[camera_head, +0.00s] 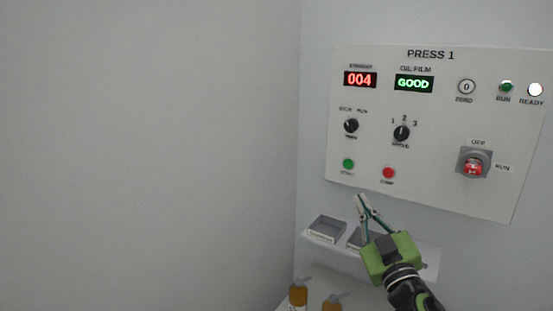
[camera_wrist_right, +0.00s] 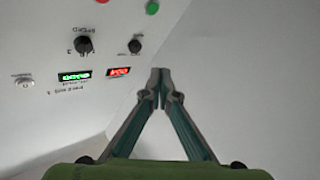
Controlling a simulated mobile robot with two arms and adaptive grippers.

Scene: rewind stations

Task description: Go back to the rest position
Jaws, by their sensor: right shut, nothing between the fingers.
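My right gripper (camera_head: 362,203) is in front of the wall, just below the lower edge of the PRESS 1 panel (camera_head: 440,120). Its fingers point up and to the left and are shut with nothing between them. The right wrist view shows the fingertips (camera_wrist_right: 160,78) together against plain wall, with the panel (camera_wrist_right: 40,40) at the left. The gripper looks apart from the panel's buttons and knobs. My left gripper is not in view.
A shelf (camera_head: 428,262) with grey trays (camera_head: 327,229) sits under the panel, partly hidden by my right gripper. Amber bottles (camera_head: 298,294) stand at the bottom. The panel has a green button (camera_head: 348,163), a red button (camera_head: 389,172) and a red switch (camera_head: 473,168). The left side is bare wall.

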